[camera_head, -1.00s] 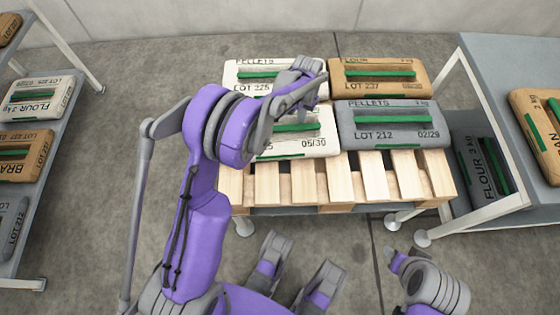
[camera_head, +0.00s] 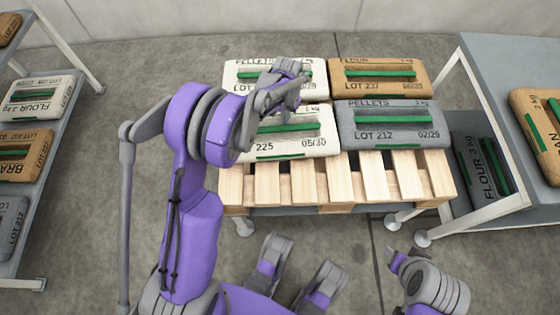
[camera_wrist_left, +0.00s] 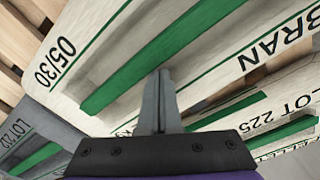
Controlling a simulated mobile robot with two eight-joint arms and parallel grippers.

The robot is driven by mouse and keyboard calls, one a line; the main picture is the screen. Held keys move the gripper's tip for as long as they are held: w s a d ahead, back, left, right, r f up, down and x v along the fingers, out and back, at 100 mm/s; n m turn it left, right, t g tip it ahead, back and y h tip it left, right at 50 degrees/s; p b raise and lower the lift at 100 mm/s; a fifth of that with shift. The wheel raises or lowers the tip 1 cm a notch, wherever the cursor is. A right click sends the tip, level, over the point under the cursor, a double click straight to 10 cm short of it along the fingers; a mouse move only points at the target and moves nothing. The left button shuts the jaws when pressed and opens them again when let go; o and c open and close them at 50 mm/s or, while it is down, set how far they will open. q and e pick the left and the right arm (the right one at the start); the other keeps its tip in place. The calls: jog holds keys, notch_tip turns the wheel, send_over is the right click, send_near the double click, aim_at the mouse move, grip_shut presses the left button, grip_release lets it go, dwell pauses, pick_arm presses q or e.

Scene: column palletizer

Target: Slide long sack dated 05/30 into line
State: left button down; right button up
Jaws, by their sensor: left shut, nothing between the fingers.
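The long sack dated 05/30 (camera_head: 318,143) is cream with green bands and lies at the front left of the pallet (camera_head: 265,185). In the left wrist view the same sack (camera_wrist_left: 110,40) fills the upper part, with "05/30" and "BRAN" readable. My left gripper (camera_head: 266,104) is over its far side, and my arm hides its left part. The shut, empty fingers (camera_wrist_left: 158,100) are at the sack's far long side, by the cream pellets sack (camera_head: 240,75) behind it. I cannot tell whether they touch. My right gripper cannot be made out.
A grey pellets sack (camera_head: 395,125) lies right of the dated sack, and a brown flour sack (camera_head: 380,68) lies behind the grey one. The pallet's front slats are bare. Loaded shelves stand left (camera_head: 62,150) and right (camera_head: 490,60).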

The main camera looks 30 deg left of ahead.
aim_at(301, 115)
pick_arm(q)
jog(key=shift+s+a, duration=0.65)
jog(key=shift+a, duration=0.25)
jog(key=shift+s+a, duration=0.65)
jog(key=shift+a, duration=0.3)
jog(key=shift+s+a, duration=0.65)
jog(key=shift+a, duration=0.25)
jog(key=shift+w+a, duration=0.1)
jog(key=shift+w, duration=0.05)
jog(key=shift+w+a, duration=0.4)
jog(key=shift+w, duration=0.25)
jog(key=shift+w+a, duration=0.4)
jog(key=shift+w, duration=0.25)
jog(key=shift+w+d+b, duration=0.15)
jog(key=shift+w+d, duration=0.65)
jog(key=shift+d, duration=1.1)
jog(key=shift+w+d+b, duration=0.1)
jog(key=shift+w+d, duration=0.7)
jog(key=shift+d, duration=1.05)
jog(key=shift+w+d+b, duration=0.15)
jog(key=shift+w+d, duration=0.65)
jog(key=shift+d, duration=1.1)
jog(key=shift+w+a, duration=0.1)
jog(key=shift+w+a, duration=0.35)
jog(key=shift+w, duration=0.2)
jog(key=shift+s+d, duration=0.25)
jog(key=shift+s, duration=0.1)
jog(key=shift+r+p, duration=2.15)
jog(key=shift+r, duration=1.85)
